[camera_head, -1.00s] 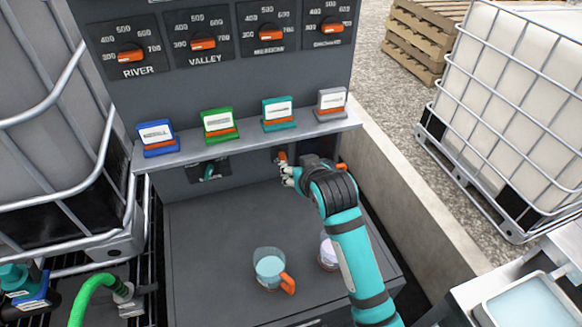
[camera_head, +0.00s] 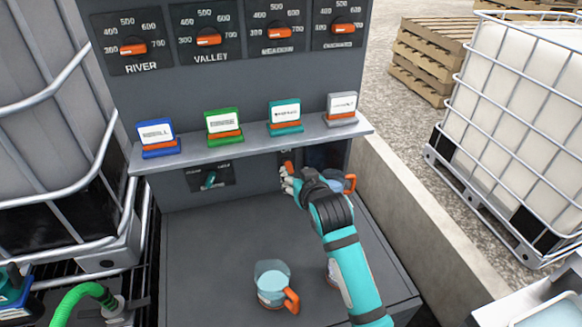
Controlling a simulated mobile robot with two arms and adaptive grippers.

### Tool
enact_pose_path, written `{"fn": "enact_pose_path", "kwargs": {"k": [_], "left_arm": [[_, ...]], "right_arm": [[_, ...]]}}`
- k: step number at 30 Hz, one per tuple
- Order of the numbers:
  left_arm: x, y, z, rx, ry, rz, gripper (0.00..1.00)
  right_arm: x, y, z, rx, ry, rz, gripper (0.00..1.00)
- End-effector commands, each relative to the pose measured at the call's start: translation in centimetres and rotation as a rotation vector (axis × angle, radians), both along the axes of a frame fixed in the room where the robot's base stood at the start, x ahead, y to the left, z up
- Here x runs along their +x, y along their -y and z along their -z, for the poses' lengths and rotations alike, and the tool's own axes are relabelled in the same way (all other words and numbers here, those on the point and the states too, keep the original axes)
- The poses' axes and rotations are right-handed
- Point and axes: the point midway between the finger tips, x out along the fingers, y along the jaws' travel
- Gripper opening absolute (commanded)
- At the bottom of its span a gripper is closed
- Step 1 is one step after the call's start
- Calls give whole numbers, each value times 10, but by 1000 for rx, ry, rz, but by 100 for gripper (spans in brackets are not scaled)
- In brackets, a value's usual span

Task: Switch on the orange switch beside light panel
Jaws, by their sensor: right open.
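The small orange switch (camera_head: 288,168) is on the lower face of the grey cabinet, under the shelf. A dark panel (camera_head: 328,156), which looks like the light panel, is just right of it, partly hidden by my arm and the shelf. My right gripper (camera_head: 288,184) is open, with its pale fingertips right at or just below the switch. I cannot tell whether they touch it. The switch's on or off position is too small to read. My left gripper is not in view.
A jug with an orange handle (camera_head: 273,284) stands on the grey counter (camera_head: 210,260); another is mostly behind my arm. The shelf (camera_head: 250,146) with several coloured card holders overhangs the switch. Caged tanks stand at both sides.

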Motion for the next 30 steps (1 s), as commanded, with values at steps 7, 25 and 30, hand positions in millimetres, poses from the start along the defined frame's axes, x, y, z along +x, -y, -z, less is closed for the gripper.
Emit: {"fn": "enact_pose_path", "kwargs": {"k": [7,25,30], "left_arm": [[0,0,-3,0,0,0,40],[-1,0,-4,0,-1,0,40],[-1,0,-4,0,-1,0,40]], "right_arm": [[39,-7,16,0,-1,1,42],[54,-11,23,1,0,0,33],[54,-11,23,1,0,0,11]]}}
